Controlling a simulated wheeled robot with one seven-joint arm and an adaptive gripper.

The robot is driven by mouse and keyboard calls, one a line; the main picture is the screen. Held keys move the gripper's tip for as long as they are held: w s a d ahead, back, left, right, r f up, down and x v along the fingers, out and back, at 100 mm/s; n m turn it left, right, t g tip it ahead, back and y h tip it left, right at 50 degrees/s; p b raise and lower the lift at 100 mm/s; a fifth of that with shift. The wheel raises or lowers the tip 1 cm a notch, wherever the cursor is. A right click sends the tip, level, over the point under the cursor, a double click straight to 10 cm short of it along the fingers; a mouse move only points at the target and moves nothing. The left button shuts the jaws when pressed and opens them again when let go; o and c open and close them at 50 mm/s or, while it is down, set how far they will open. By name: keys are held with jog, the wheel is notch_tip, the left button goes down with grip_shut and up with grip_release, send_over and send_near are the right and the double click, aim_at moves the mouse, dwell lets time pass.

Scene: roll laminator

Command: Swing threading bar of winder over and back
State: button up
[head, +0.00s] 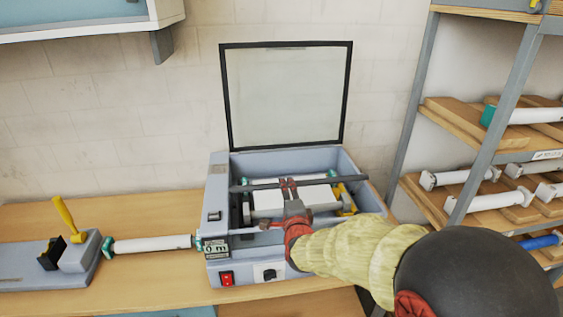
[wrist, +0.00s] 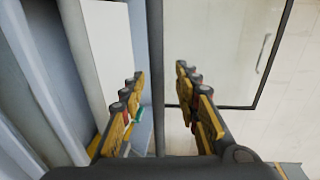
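The winder is a grey-blue box (head: 214,185) on the wooden bench, with its clear, black-framed lid (head: 287,95) standing open. A dark threading bar (head: 253,186) runs across the box above a white roll (head: 266,200). It also shows in the wrist view (wrist: 156,40) as a dark upright line. My gripper (head: 288,184) reaches over the front of the box to the middle of the bar. In the wrist view my gripper (wrist: 160,72) is open, its fingers on either side of the bar with gaps. Part of the box's inside is hidden by my arm.
A roll with teal ends (head: 152,244) and a device with a yellow lever (head: 67,215) stand left. A shelf with rolls (head: 470,176) stands right.

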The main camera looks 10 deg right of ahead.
jog(key=w+f+p, duration=0.1)
jog(key=w+p, duration=0.2)
jog(key=w, duration=0.6)
jog(key=shift+a+f+y, duration=0.15)
jog(key=shift+f+y, duration=0.15)
jog(key=shift+f, duration=0.05)
jog(key=c, duration=0.4)
jog(key=c, duration=0.3)
jog(key=shift+f, duration=0.1)
grip_shut()
